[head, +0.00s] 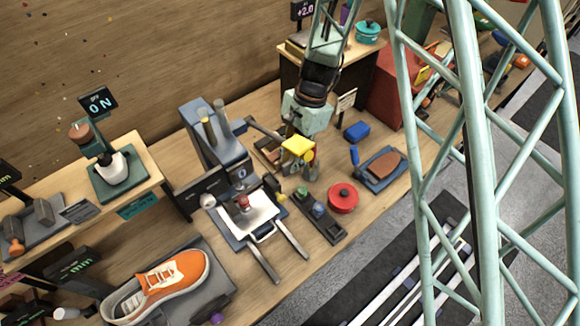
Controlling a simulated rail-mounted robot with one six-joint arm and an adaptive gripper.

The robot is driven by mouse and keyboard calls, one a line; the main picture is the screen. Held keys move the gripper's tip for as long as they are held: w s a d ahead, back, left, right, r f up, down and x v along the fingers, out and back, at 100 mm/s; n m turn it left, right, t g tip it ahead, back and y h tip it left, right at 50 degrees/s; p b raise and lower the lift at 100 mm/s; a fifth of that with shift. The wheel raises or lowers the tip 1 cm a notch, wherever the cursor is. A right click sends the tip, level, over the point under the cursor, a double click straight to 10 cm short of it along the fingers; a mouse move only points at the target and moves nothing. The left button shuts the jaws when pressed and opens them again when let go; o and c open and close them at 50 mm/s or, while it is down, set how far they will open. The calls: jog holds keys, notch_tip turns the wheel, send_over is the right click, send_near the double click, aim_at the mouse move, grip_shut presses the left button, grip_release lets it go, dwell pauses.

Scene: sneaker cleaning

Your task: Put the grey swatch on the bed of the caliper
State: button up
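My gripper (299,172) hangs over the middle of the bench, right of the grey press. A yellow block (298,145) shows at it; I cannot tell whether this is held or part of the gripper. The fingers are too small to tell open from shut. I cannot pick out a grey swatch with certainty. A grey device (36,228) with an orange-handled part sits at the far left, near a readout marked mm (8,174); it may be the caliper. Another mm readout (72,265) stands behind the shoe, with its device mostly unclear.
A grey press (215,140) with a white sheet (250,215) stands mid-bench. An orange sneaker (165,280) lies front left. A red round tin (342,197), a dark tray (320,218), a blue block (356,131) and a brown pad (383,165) sit near my gripper. My lattice column blocks the right.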

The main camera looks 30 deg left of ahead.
aim_at(291, 161)
dwell(0.5)
grip_shut()
jog(key=shift+r, duration=0.1)
notch_tip(291, 161, up, 10)
dwell(1.0)
dwell(0.5)
